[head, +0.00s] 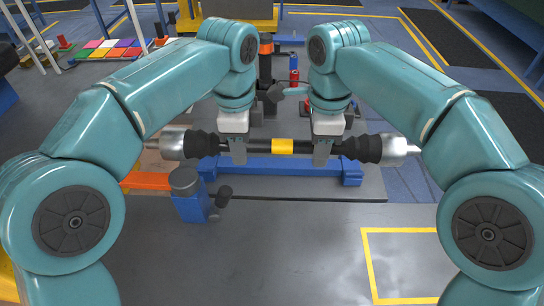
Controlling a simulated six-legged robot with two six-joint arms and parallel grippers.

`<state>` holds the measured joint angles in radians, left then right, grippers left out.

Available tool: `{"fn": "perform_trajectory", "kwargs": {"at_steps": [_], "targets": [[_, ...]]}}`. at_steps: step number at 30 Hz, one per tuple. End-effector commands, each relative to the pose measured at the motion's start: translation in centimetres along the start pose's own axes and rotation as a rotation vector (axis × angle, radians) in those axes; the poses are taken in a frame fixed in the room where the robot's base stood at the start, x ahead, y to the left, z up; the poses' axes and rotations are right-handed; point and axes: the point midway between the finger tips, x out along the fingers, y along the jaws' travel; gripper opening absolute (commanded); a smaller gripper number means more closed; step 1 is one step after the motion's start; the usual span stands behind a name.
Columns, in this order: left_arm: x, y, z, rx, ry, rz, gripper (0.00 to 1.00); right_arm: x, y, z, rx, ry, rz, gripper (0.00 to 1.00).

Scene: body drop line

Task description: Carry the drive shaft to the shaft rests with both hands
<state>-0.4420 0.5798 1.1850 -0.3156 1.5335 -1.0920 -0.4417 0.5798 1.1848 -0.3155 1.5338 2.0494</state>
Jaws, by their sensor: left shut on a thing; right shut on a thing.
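The drive shaft (283,146) is a dark bar with a yellow band in the middle, black ribbed boots and silver ends. It lies level across the middle of the head view. My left gripper (238,154) is shut on it left of the yellow band. My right gripper (321,154) is shut on it right of the band. A low blue beam (280,168) with raised ends, perhaps the shaft rests, shows just below the shaft in the picture. The shaft and grippers hide part of it. I cannot tell whether the shaft touches it.
A blue block with a grey round top (187,190) stands front left, near a thin dark rod (300,199) on the grey surface. An orange piece (147,181) lies to the left. A yellow-outlined area (405,262) at the front right is clear. Coloured tiles (108,48) lie back left.

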Motion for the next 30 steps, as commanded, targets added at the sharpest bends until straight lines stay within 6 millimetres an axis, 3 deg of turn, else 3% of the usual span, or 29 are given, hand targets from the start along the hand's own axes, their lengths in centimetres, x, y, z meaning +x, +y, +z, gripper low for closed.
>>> {"fn": "perform_trajectory", "kwargs": {"at_steps": [17,30], "targets": [[0.0,0.0,-0.3,0.000,0.002,-0.002,0.00,0.1,0.0,-0.2,0.001,-0.002,-0.001,0.00],[3.5,-3.9,-0.1,-0.001,0.003,-0.001,0.00,3.5,-3.9,0.0,0.001,-0.002,0.000,0.00]]}}
